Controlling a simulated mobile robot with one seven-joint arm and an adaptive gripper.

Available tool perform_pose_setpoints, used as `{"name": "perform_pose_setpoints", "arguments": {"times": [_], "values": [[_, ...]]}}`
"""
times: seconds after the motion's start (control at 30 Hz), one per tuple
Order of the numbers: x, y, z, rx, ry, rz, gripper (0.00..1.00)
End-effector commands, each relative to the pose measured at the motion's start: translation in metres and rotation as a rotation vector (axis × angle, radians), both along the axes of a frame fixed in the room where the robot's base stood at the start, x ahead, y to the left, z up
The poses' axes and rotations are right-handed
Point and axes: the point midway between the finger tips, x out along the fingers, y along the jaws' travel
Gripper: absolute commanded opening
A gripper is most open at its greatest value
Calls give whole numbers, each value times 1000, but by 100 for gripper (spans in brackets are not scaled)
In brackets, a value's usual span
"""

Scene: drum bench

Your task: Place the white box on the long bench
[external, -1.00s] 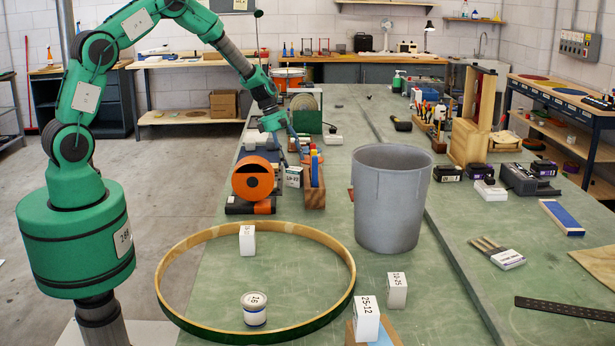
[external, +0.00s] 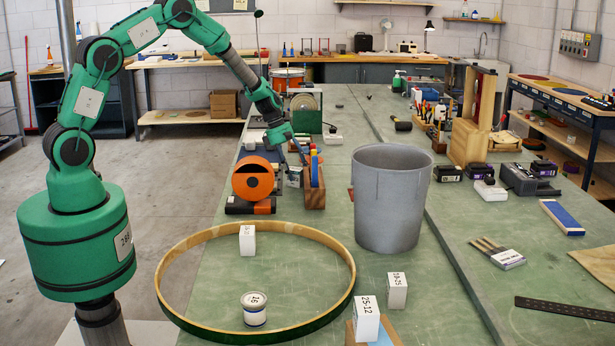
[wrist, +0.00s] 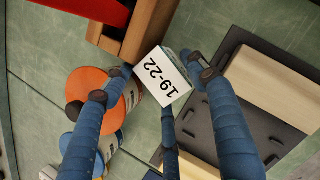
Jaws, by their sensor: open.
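A white box marked 19-22 (wrist: 163,76) stands on the long green bench (external: 410,262), beside an orange roll-like object. My gripper (wrist: 162,88) is open, with blue fingers on both sides of this box and another below it in the wrist view. I cannot tell whether they touch it. In the external view my gripper (external: 296,158) is just above the box (external: 294,178), partly hiding it. Other white boxes stand nearer: one inside the wooden hoop (external: 247,240), one right of the hoop (external: 397,290) and one marked 25-12 (external: 366,318).
The orange object (external: 252,178) is close on the left and a wooden block holder (external: 314,187) close on the right. A grey bin (external: 391,200) stands further right. The hoop (external: 187,318) surrounds a small tin (external: 254,310). Bench surface is clear between bin and hoop.

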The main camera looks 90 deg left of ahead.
Motion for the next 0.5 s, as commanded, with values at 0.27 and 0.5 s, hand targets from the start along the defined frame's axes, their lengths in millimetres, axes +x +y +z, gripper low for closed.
{"name": "perform_pose_setpoints", "arguments": {"times": [0.27,0.5], "values": [[0,0,0,0,0,0,53],[0,0,0,0,0,0,14]]}}
